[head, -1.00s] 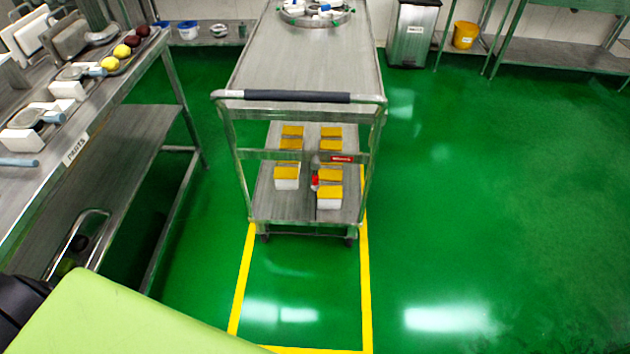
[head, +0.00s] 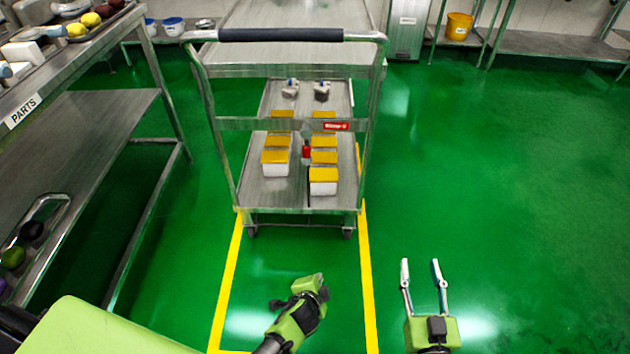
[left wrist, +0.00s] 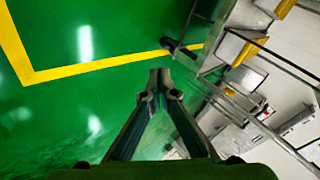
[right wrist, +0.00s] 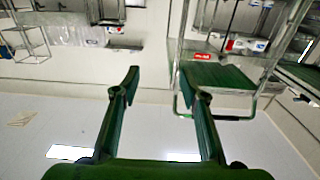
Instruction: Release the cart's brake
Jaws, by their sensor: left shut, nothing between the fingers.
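The metal cart (head: 290,208) stands ahead with its dark-gripped push handle (head: 280,35) toward me. A red label (head: 336,126) is on its crossbar. A small red part (head: 306,150) with a thin dark rod below it shows between the boxes; I cannot tell for certain that it is the brake. My left gripper (head: 322,287) is shut and empty, in front of the cart and apart from it. My right gripper (head: 421,262) is open and empty, right of the yellow line. The left wrist view shows the closed fingers (left wrist: 158,76) near a caster (left wrist: 168,43).
Several white boxes with yellow lids (head: 323,182) sit on the cart's lower shelf. Yellow floor lines (head: 371,300) border the cart's bay. A parts table (head: 70,85) stands on the left. A yellow bucket (head: 458,26) is at the back. The green floor on the right is clear.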

